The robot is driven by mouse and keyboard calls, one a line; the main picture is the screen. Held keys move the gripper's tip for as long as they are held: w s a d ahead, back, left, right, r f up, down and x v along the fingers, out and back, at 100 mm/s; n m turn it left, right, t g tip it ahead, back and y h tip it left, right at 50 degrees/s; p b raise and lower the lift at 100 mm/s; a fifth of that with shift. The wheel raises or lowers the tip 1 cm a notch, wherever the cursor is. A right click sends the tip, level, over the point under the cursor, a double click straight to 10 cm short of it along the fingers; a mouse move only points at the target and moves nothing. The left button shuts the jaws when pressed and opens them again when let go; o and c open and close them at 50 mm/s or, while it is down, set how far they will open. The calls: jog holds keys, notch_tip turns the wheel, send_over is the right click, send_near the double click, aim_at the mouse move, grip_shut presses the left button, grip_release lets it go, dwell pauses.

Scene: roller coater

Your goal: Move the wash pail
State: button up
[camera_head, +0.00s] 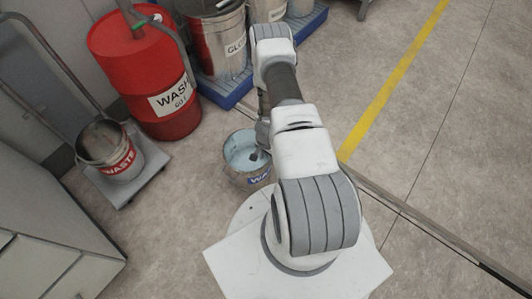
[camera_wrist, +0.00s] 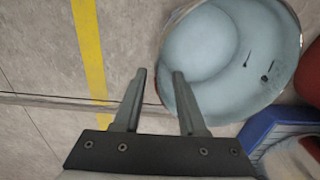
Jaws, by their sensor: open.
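The wash pail (camera_head: 258,180) is a grey metal pail with a blue label, partly legible as "WA", and pale blue inside. It stands on the floor in front of the red drum. It also fills the upper right of the wrist view (camera_wrist: 225,50), seen from above. My gripper (camera_wrist: 159,74) is open and empty at the pail's rim. One finger overlaps the pail's inside in the picture and the other lies outside it. I cannot tell how far the fingertips are above the rim. In the head view my arm hides part of the pail's right side.
A red "WASH" drum (camera_head: 150,68) stands behind left. A "WASTE" pail (camera_head: 122,165) sits on a cart (camera_head: 150,165) at left. A blue pallet (camera_head: 232,94) with metal drums is behind. Open floor with a yellow line (camera_head: 392,80) lies to the right.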

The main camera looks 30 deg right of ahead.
aim_at(266, 167)
notch_tip(266, 167, down, 8)
jog(key=shift+r+b, duration=0.1)
jog(key=shift+b, duration=1.15)
grip_shut()
dwell(0.5)
